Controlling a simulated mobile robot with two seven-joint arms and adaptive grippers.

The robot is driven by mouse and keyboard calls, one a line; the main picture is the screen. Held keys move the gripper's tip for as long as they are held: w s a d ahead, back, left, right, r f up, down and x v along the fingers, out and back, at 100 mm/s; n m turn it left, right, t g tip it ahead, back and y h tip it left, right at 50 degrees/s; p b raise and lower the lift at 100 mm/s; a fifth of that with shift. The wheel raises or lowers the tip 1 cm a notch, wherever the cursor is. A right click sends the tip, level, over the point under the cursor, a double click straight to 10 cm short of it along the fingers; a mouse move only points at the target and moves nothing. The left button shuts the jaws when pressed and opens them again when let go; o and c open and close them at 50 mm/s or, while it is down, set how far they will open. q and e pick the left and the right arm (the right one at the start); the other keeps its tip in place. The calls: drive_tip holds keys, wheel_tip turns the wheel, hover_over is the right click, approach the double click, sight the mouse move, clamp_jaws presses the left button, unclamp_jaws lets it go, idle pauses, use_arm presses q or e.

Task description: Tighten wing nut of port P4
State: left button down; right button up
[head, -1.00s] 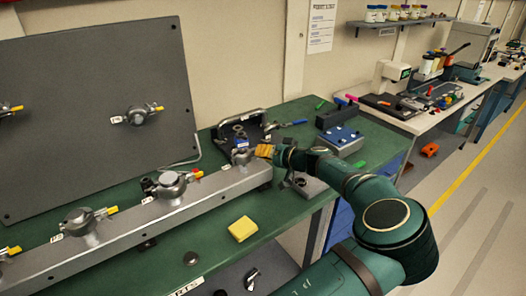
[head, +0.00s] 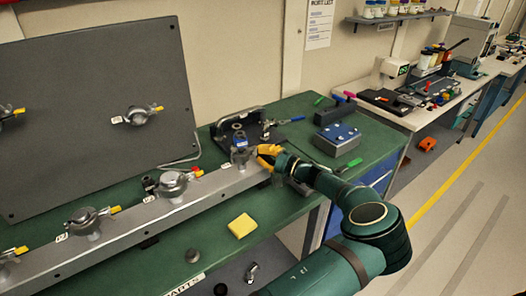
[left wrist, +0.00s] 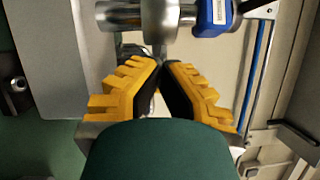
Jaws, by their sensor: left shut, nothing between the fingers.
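A metal rail (head: 130,216) on the green bench carries several clamped ports. The port at its right end (head: 239,157) has a blue part on top; no P4 label is readable on it. My left gripper (head: 262,151), with yellow fingers, is beside this port's right side. In the left wrist view its fingers (left wrist: 160,62) converge, shut and empty, just below a metal cylinder (left wrist: 160,18) with a blue part (left wrist: 214,16). I cannot tell whether they touch the port. Its wing nut is not clearly visible. Other ports show wing nuts with red and yellow ends (head: 195,173). My right gripper is out of view.
A grey panel (head: 90,70) with more clamped ports stands behind the rail. A yellow block (head: 242,226) lies on the bench in front. A black tray (head: 227,122) is behind the end port, and a blue-topped box (head: 338,138) stands to the right.

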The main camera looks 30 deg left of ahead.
use_arm(q)
drive_tip(key=m, duration=0.1)
drive_tip(key=m+y+p, duration=0.1)
drive_tip(key=m, duration=0.1)
drive_tip(key=m+t, duration=0.1)
drive_tip(key=m, duration=0.1)
drive_tip(key=shift+s+f+y, duration=0.15)
drive_tip(key=shift+f+y, duration=0.1)
drive_tip(key=shift+y, duration=0.05)
drive_tip(key=shift+m, duration=0.3)
drive_tip(key=c, duration=1.7)
unclamp_jaws()
drive_tip(key=shift+o, duration=1.2)
drive_tip(key=v, duration=1.2)
drive_tip(key=shift+s, duration=0.1)
drive_tip(key=shift+f, duration=0.1)
